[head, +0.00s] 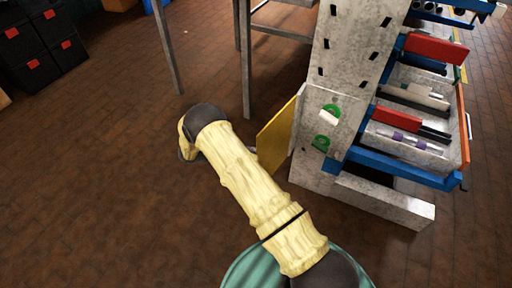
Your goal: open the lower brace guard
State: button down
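A yellow panel (277,136), which looks like the brace guard, stands out at an angle from the lower left side of the grey mast (340,60).
Green round fittings (322,143) sit on the mast's lower face. To the right is a rack (410,172) with blue rails and red-fronted bins. A grey metal table frame (245,60) stands behind. Black crates (38,50) are at the far left. Brick floor (90,190) is clear at left.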

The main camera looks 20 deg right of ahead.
jog(key=shift+w+d, duration=0.25)
jog(key=shift+d, duration=0.05)
